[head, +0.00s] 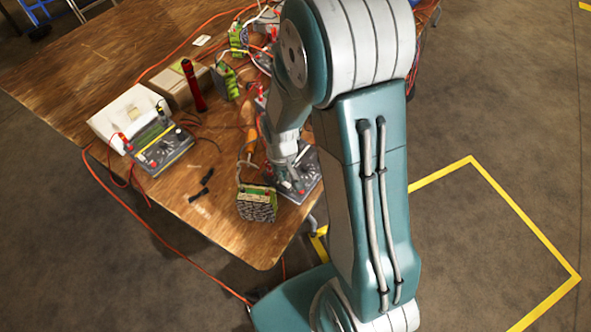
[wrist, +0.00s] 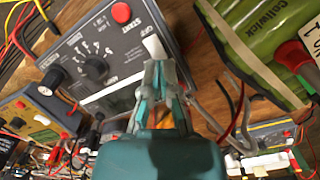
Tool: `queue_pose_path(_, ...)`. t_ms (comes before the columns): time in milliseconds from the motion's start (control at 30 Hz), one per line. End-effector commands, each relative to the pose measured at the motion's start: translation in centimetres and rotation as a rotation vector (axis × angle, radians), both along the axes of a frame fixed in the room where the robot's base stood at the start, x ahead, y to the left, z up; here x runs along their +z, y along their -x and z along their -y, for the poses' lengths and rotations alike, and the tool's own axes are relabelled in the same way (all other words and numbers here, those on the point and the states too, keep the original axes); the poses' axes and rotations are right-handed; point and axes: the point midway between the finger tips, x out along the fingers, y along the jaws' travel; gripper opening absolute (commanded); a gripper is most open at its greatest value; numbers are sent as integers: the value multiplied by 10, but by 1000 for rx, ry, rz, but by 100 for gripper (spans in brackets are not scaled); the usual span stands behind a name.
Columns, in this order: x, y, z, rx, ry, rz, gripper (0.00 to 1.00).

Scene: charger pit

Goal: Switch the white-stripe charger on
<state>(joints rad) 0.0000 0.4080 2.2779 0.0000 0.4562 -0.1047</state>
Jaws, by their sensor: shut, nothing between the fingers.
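The white-stripe charger (head: 311,187) is a dark grey box near the table's front right corner, partly hidden by my arm. In the wrist view its panel (wrist: 88,45) shows a dial, a red START button, an OFF mark, a white stripe and a white lever (wrist: 155,47). My gripper (wrist: 160,66) is shut and empty, its fingertips over the panel right by the lever. I cannot tell if they touch it. In the head view my gripper (head: 289,186) is over the charger, mostly hidden by the arm.
A green battery (head: 257,203) stands close left of the charger; it also shows in the wrist view (wrist: 262,45). The table's near left corner is clear.

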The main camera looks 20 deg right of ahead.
Motion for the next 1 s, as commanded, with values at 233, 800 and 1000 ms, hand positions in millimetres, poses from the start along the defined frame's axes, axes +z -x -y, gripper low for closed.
queue_pose_path(233, -3, 0, 0, 0, 0, 0, 0)
queue_pose_path(800, -11, 0, 0, 0, 0, -1, 0)
queue_pose_path(1000, -6, 0, 0, 0, 0, 2, 0)
